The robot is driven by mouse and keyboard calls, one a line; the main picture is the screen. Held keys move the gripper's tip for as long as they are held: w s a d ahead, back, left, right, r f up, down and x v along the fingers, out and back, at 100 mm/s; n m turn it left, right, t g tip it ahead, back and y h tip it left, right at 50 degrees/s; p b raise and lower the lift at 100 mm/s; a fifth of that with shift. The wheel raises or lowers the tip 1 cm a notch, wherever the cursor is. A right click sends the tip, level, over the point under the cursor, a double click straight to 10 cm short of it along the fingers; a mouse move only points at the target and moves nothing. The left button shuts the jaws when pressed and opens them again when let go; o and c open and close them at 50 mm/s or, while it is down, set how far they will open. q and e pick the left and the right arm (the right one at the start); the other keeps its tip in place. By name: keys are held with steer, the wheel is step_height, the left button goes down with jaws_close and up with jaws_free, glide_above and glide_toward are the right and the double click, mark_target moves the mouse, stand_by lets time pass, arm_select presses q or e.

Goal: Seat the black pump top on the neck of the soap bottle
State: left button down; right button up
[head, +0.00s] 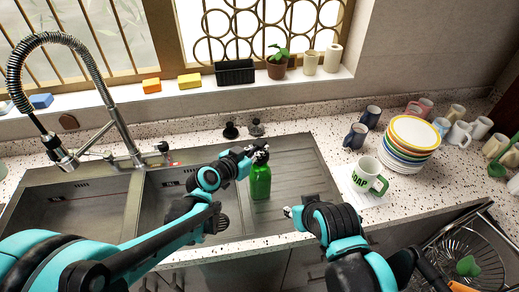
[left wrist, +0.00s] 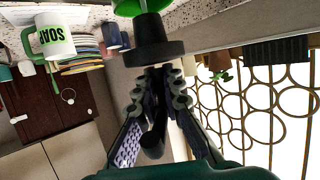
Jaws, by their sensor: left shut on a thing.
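The green soap bottle (head: 261,183) stands upright on the ribbed drainboard, right of the sink bowls. In the left wrist view its green top (left wrist: 140,5) shows at the upper edge. My left gripper (head: 259,153) is right above it, shut on the black pump top (left wrist: 155,52). The pump top's wide collar and narrower end point at the bottle and line up with it closely. Whether the pump top is seated or just above the neck, I cannot tell. My right gripper (head: 289,212) is near the counter's front edge, apart from the bottle; its jaws are unclear.
Two small dark fittings (head: 231,131) stand on the counter behind the drainboard. A white SOAP mug (head: 366,175), a stack of plates (head: 411,140) and several mugs are on the right. The sink bowls (head: 85,210) and tall spring faucet (head: 122,125) are on the left.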

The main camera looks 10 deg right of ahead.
mark_target(259, 159)
arm_select(q)
steer(key=shift+f+b, duration=1.15)
steer(key=shift+f, duration=0.2)
steer(key=shift+f, duration=0.1)
stand_by(0.7)
steer(key=shift+f+b, duration=0.7)
steer(key=shift+b, duration=0.15)
steer(key=c, duration=1)
jaws_free()
steer(key=shift+o, duration=0.2)
steer(key=v, duration=1.2)
